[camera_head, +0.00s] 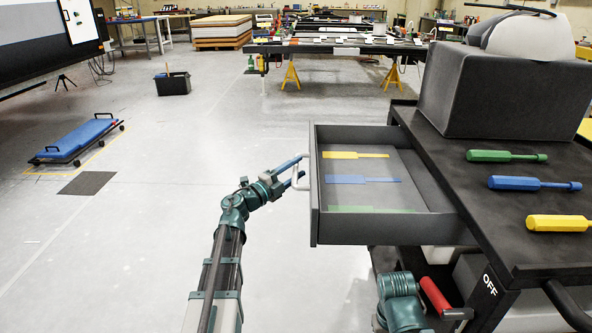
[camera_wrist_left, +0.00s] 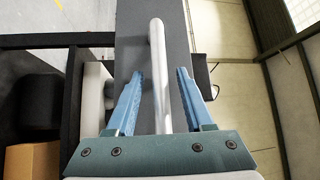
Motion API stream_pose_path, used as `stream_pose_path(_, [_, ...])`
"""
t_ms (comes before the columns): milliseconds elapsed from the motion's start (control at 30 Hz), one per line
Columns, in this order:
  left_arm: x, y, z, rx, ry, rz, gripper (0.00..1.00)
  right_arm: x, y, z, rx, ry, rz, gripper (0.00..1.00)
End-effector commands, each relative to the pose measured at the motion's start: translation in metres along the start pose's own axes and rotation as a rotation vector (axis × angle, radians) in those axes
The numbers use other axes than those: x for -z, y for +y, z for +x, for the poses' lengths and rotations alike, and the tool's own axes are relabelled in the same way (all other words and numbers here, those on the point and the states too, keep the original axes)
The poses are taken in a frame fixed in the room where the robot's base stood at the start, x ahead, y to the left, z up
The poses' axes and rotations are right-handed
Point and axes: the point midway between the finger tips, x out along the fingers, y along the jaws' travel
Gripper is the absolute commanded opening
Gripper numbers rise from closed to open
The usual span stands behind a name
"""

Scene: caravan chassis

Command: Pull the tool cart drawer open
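The dark grey tool cart drawer (camera_head: 377,229) is pulled well out to the left from under the black cart top (camera_head: 440,150). Its inside shows flat yellow, blue and green tool shapes. A pale bar handle (camera_wrist_left: 158,45) stands on the drawer front (camera_head: 314,205). My left gripper (camera_head: 297,171) is at the handle. In the left wrist view, its blue fingers (camera_wrist_left: 160,72) stand on both sides of the bar with a gap on each side, so it is open around the handle. My right gripper is not in view; only a teal part of my right arm shows at the bottom.
Green (camera_head: 490,156), blue (camera_head: 515,183) and yellow (camera_head: 557,223) screwdriver-like tools lie on the cart top beside a dark grey box (camera_head: 475,95). A red grip (camera_head: 434,293) shows below the drawer. The floor left of the drawer is clear, with a blue creeper (camera_head: 76,137) farther off.

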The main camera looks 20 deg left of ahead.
Motion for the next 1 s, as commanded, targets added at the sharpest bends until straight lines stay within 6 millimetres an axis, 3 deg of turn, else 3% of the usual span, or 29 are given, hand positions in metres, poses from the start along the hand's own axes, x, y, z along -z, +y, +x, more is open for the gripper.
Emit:
stream_pose_path(233, [0.000, 0.000, -0.001, 0.001, -0.001, -0.001, 0.52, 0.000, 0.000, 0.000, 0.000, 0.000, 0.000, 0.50])
stream_pose_path(367, [0.000, 0.000, -0.013, 0.001, -0.003, 0.000, 0.52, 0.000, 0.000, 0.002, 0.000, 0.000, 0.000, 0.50])
stream_pose_path(800, [0.001, 0.001, -0.104, 0.000, -0.004, 0.001, 0.52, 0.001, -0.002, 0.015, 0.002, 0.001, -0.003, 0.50])
stream_pose_path(1000, [0.000, 0.001, -0.129, 0.000, -0.003, 0.000, 0.52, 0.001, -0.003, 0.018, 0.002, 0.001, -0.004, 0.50])
